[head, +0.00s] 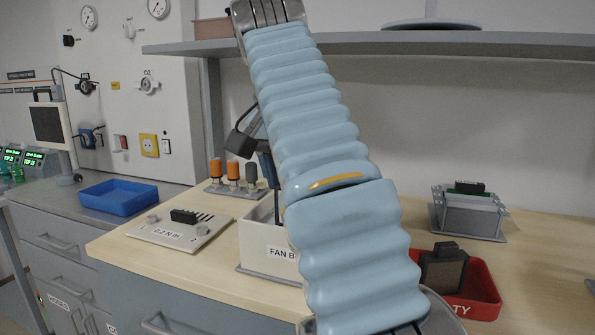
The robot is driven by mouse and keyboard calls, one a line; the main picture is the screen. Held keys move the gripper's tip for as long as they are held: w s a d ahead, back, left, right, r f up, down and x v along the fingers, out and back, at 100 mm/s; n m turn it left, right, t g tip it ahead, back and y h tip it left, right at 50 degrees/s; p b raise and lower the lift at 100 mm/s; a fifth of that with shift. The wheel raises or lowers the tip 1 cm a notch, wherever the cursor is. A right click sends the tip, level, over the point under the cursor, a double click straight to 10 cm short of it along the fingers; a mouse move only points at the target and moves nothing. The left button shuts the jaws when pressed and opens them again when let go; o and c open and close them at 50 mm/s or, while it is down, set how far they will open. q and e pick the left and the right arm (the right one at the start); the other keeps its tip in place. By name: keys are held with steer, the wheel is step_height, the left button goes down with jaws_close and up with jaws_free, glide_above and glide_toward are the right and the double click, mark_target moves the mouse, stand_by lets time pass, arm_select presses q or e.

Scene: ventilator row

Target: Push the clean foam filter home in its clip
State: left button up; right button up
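A pale box marked "FAN B" (262,245) stands on the wooden bench, its right side hidden behind my arm. A dark grey part (241,142) and a slim dark blue piece (267,168) show beside the arm above this box; they may belong to my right gripper, but its fingertips are hidden. A dark block like a foam filter (443,270) leans in a red tray (484,291) whose label ends in "TY". I cannot make out the clean foam filter or its clip. My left gripper is not in view.
My light blue ribbed arm fills the middle. A blue tray (118,197) looks empty at left. A plate marked "0.2 N m" (180,233), orange and grey-topped tools (233,171) and a grey fixture (468,213) stand on the bench. A shelf (480,43) runs above.

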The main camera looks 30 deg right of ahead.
steer(key=shift+f, duration=0.4)
stand_by(0.4)
stand_by(0.5)
steer(key=shift+f, duration=0.35)
steer(key=shift+f, duration=0.6)
steer(key=shift+f+b, duration=0.2)
steer(key=shift+b, duration=0.1)
stand_by(0.4)
steer(key=shift+f+b, duration=0.3)
steer(key=shift+f, duration=0.3)
steer(key=shift+f, duration=0.15)
steer(key=shift+f+b, duration=0.35)
steer(key=shift+f, duration=0.3)
steer(key=shift+f+b, duration=0.3)
steer(key=shift+f, duration=0.25)
stand_by(1.1)
